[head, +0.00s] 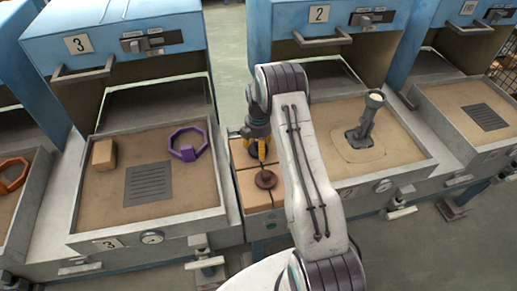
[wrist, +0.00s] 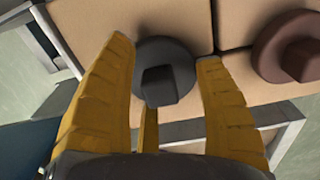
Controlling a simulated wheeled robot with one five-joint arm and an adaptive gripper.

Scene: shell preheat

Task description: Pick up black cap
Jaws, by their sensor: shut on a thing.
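The black cap (wrist: 168,70) is a dark round disc with a raised square knob. It shows in the wrist view between the yellow fingers of my gripper (wrist: 165,52). My gripper is shut on the cap. In the head view my gripper (head: 260,150) is over the narrow tan surface between bays 3 and 2, and I cannot make out the black cap there. Whether the cap touches the tan surface is hard to tell.
A brown cap (head: 265,180) lies close by on the tan surface; it also shows in the wrist view (wrist: 290,50). Bay 3's tray (head: 90,210) holds a purple ring (head: 203,136) and a tan block (head: 104,154). A grey upright part (head: 367,120) stands in bay 2.

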